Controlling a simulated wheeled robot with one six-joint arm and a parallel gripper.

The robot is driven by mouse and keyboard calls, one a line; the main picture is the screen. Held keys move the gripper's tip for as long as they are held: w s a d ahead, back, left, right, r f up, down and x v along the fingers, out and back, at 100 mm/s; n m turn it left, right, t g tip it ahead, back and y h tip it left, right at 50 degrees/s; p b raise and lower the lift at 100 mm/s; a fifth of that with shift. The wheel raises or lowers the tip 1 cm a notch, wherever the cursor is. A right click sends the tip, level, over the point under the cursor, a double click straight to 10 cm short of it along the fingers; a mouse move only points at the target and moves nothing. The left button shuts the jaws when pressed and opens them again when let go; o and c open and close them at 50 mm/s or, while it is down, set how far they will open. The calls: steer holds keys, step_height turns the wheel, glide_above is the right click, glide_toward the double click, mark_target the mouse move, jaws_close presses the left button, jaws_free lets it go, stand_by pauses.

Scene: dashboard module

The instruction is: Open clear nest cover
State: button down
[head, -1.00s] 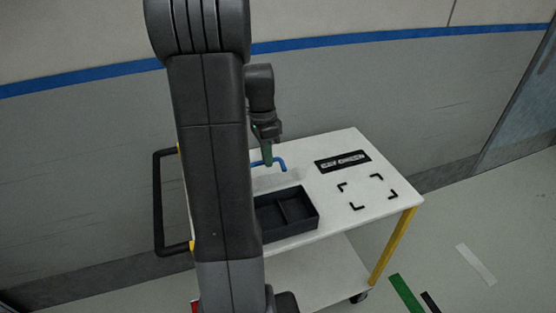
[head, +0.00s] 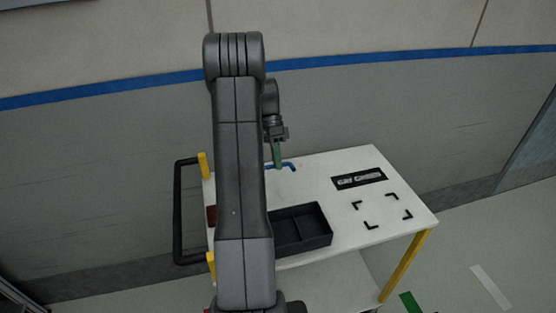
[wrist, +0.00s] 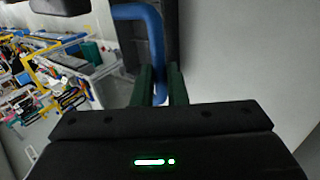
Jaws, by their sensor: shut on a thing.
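My gripper (head: 277,163) reaches down over the white cart top and is shut on a blue handle (head: 290,166) behind the black tray. In the wrist view, the two green fingers of my gripper (wrist: 160,86) close around the blue bar (wrist: 152,40), which bends at the top. The clear cover itself cannot be made out now, and its angle cannot be told. My arm hides the left part of the cart top.
The black divided tray (head: 303,229) sits on the white cart (head: 330,215), right of my arm. A black label plate (head: 359,178) and black corner marks (head: 382,211) lie further right. A black push handle (head: 178,212) stands at the left. A grey wall is behind.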

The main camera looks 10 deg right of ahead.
steer(key=shift+s+a+f, duration=0.1)
steer(key=shift+f, duration=0.25)
steer(key=c, duration=1.5)
jaws_free()
steer(key=shift+o, duration=0.2)
steer(key=shift+r, duration=0.15)
steer(key=b+v, duration=0.1)
steer(key=v, duration=0.6)
steer(key=shift+r+b, duration=0.2)
steer(key=shift+b, duration=0.15)
steer(key=shift+f, duration=0.1)
